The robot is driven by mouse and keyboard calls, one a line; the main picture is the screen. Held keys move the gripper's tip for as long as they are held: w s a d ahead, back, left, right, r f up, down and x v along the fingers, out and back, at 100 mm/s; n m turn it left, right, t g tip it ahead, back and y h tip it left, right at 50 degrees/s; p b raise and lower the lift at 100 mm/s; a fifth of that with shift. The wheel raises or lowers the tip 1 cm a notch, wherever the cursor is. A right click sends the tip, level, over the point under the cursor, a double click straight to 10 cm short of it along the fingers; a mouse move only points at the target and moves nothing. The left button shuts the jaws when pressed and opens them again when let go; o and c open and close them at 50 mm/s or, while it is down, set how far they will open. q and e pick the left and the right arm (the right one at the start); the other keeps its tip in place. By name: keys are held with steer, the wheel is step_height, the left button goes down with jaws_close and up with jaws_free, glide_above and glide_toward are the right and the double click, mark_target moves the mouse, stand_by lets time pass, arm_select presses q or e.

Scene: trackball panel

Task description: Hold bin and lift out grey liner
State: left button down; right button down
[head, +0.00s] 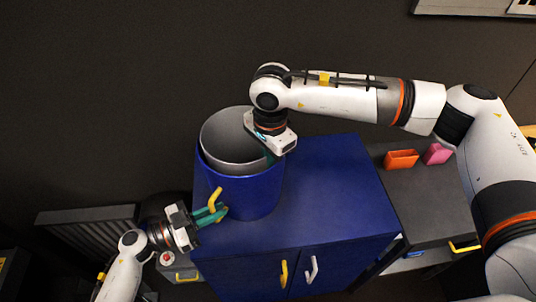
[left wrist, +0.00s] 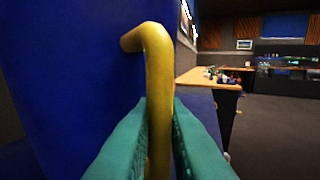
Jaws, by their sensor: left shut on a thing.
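A round blue bin (head: 240,195) stands on top of a blue cabinet (head: 330,190). A grey liner (head: 225,135) sits inside it, its rim showing above the bin's rim at the back left. My left gripper (head: 219,213) is shut on the bin's yellow handle (head: 215,197). In the left wrist view its teal fingers (left wrist: 160,140) close on both sides of the yellow handle (left wrist: 157,70). My right gripper (head: 272,155) is over the right side of the liner, pointing down. Its fingers are mostly hidden behind its own body, so I cannot tell whether they grip the liner's rim.
An orange box (head: 402,160) and a pink box (head: 437,154) stand on a dark counter to the right. The cabinet top right of the bin is clear. The cabinet front has a yellow door handle (head: 284,274) and a white door handle (head: 311,269).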

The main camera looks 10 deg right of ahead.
steer(key=shift+r, duration=4.3)
arm_select(q)
steer(key=c, duration=1.4)
jaws_free()
steer(key=shift+o, duration=0.2)
steer(key=v, duration=1.2)
